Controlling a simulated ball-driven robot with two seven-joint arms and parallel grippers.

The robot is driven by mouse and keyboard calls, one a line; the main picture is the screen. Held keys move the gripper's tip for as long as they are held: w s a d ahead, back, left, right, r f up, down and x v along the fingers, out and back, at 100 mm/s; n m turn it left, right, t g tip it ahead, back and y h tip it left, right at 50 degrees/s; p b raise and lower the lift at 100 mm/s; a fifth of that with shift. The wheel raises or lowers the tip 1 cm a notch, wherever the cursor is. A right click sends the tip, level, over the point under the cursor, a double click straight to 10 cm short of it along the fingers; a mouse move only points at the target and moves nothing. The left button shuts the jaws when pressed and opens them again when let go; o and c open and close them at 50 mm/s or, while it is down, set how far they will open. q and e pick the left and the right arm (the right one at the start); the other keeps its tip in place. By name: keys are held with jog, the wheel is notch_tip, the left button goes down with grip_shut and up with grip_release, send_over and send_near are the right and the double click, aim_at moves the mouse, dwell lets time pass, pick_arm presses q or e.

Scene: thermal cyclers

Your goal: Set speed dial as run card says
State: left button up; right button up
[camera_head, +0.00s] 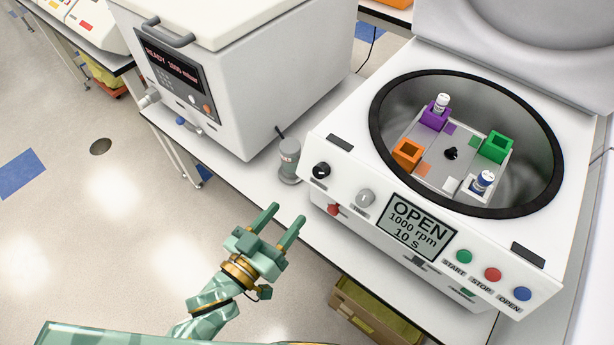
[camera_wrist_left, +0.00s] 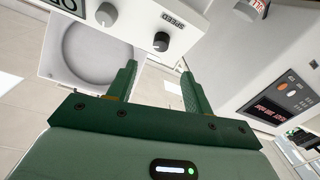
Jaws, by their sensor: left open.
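The centrifuge (camera_head: 340,205) stands on the bench with its lid open. Its black speed dial (camera_head: 321,170) is at the left end of the front panel; the wrist view shows the dial (camera_wrist_left: 161,41) beside its SPEED label. A grey dial (camera_head: 365,197) sits right of it. The screen (camera_head: 407,226) reads OPEN, 1000 rpm, 10 s. My left gripper (camera_head: 287,213) is open and empty, in front of the panel and apart from the dial. In the wrist view the dial lies just beyond and between the fingertips (camera_wrist_left: 160,68). I cannot make out a run card. My right gripper is not in view.
START, STOP and OPEN buttons (camera_head: 492,274) line the panel's right. Coloured buckets, two with vials, sit in the rotor bowl (camera_head: 452,153). A grey cylinder (camera_head: 288,160) stands left of the speed dial. A white machine (camera_head: 240,80) reads READY. A box (camera_head: 365,318) is below the bench.

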aim_at(318, 175)
pick_arm(q)
jog(key=b+x, duration=0.1)
jog(key=x, duration=1)
jog(key=shift+a+f+b, duration=0.1)
jog(key=shift+a+b, duration=0.05)
jog(key=shift+b, duration=0.2)
jog(key=shift+w, duration=0.35)
jog(key=shift+d, duration=0.2)
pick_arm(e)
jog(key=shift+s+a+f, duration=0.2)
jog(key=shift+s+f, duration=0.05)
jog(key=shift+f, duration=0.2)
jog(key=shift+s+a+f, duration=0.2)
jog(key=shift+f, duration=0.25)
pick_arm(q)
jog(key=shift+c, duration=0.3)
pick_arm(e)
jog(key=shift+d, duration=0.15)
pick_arm(q)
jog(key=c, duration=0.9)
